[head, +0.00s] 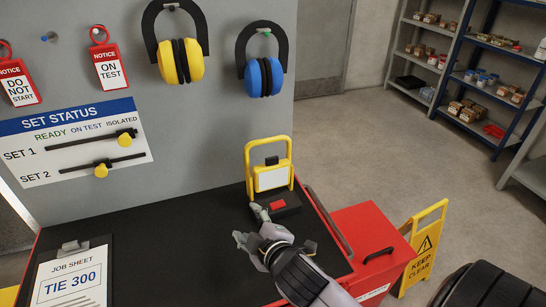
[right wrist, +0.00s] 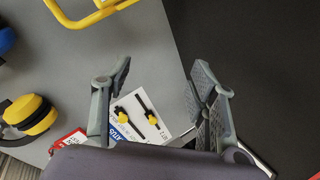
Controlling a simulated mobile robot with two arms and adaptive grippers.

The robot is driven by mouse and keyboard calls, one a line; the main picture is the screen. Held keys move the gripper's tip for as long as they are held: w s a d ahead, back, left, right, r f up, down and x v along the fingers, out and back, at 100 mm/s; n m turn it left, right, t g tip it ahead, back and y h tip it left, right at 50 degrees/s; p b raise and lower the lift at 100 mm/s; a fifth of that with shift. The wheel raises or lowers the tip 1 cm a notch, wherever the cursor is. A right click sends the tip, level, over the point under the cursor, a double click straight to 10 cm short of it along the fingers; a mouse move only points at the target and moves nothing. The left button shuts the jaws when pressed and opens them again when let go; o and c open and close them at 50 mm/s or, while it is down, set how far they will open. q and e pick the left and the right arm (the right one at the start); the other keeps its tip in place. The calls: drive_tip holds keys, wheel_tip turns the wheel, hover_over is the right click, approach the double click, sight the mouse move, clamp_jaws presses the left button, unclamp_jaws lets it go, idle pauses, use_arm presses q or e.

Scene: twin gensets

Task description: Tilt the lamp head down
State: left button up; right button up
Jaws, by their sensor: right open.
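The work lamp has a yellow tube frame (head: 248,160) and a yellow-edged head with a pale panel (head: 271,179). It stands at the bench's far right corner on a dark base with a red block (head: 278,205). The head looks close to upright, its panel towards me. My right gripper (head: 249,225) is open and empty, in front of and a little left of the lamp base in the picture, apart from the head. In the right wrist view, its fingers (right wrist: 162,75) are spread and part of the yellow frame (right wrist: 92,18) shows at the top. My left gripper is not in view.
The black bench top (head: 170,245) is mostly clear; a job sheet clipboard (head: 73,280) lies at left. A grey panel (head: 200,110) with ear defenders, tags and a status board stands behind. A red cabinet (head: 375,230) and yellow floor sign (head: 425,245) are at right.

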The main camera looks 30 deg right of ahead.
drive_tip(key=w+a+r+n+t+y, duration=0.2)
drive_tip(key=a+r+n+t+y, duration=0.1)
drive_tip(key=r+n, duration=0.3)
drive_tip(key=w+a+r+n+t+y, duration=0.2)
drive_tip(key=r+n, duration=0.3)
drive_tip(key=r, duration=0.3)
drive_tip(key=w+a+r+n+t+y, duration=0.3)
drive_tip(key=r+n, duration=0.2)
drive_tip(key=r, duration=0.2)
drive_tip(key=s+a+r+n+g+y, duration=0.3)
drive_tip(key=a+r+n+g+y, duration=0.4)
drive_tip(key=n+y, duration=0.7)
drive_tip(key=n+g+h, duration=1)
drive_tip(key=n+h, duration=1.2)
drive_tip(key=n, duration=0.8)
approach(272, 158)
drive_tip(key=p+x, duration=0.4)
drive_tip(key=x, duration=0.5)
drive_tip(key=shift+d+f, duration=0.1)
drive_tip(key=shift+f, duration=0.05)
